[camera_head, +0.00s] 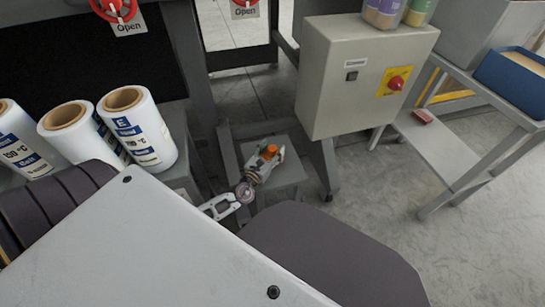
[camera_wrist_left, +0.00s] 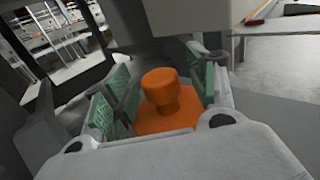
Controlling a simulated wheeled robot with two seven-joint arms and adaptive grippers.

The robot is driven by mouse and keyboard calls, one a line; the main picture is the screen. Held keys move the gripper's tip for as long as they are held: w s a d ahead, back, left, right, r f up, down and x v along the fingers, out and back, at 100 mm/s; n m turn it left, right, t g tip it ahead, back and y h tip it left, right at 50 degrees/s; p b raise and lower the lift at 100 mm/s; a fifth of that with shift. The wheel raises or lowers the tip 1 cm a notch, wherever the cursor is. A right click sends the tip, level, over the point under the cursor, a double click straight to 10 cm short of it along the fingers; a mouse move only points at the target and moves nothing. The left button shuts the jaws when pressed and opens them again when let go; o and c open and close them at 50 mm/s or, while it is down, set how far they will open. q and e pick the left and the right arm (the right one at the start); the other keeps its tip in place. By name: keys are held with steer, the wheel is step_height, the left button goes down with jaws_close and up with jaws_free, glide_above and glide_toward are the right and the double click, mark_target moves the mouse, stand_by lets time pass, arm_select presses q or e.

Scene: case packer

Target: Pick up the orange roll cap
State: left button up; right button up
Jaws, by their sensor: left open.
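The orange roll cap (camera_head: 270,150) shows small at the middle of the head view, above a grey platform. A gap shows between the knob and the pads, so the cap does not look gripped. The lower part of the base is hidden behind the gripper body. My right gripper is not in view.
A grey control box (camera_head: 350,85) with a red knob stands close behind and right of the cap. White film rolls (camera_head: 137,135) stand at left. A grey platform (camera_head: 286,175) is below the gripper. A shelf table (camera_head: 440,150) stands at right, with open floor before it.

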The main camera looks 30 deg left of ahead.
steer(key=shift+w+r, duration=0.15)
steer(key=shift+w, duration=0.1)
arm_select(q)
steer(key=shift+c, duration=0.9)
steer(key=c, duration=1.1)
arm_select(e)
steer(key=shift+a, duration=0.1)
arm_select(q)
steer(key=shift+r, duration=0.15)
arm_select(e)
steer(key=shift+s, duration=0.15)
